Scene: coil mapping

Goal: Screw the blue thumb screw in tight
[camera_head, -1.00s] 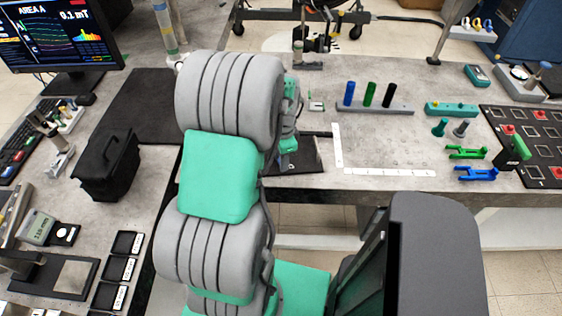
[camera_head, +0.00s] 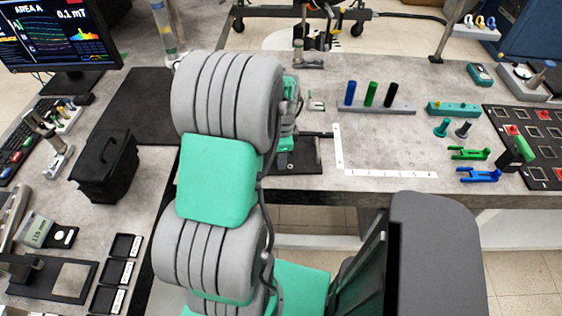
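I cannot pick out a blue thumb screw with certainty. A blue upright peg (camera_head: 350,93) stands beside a green and a black one on a grey rail on the far bench. A blue forked bracket (camera_head: 479,175) lies at the right of that bench, in front of a green one (camera_head: 469,153). My grey and green arm reaches forward over the bench edge and covers much of the middle. Its wrist end is partly visible above a dark plate (camera_head: 308,166). My gripper's fingers are hidden behind the arm, and whether they hold anything is hidden too.
A white L-shaped ruler (camera_head: 385,172) lies right of the arm around a bare bench area. A black panel (camera_head: 535,130) with red squares is at the far right. A black box (camera_head: 104,165) and a monitor (camera_head: 58,32) stand on the left bench.

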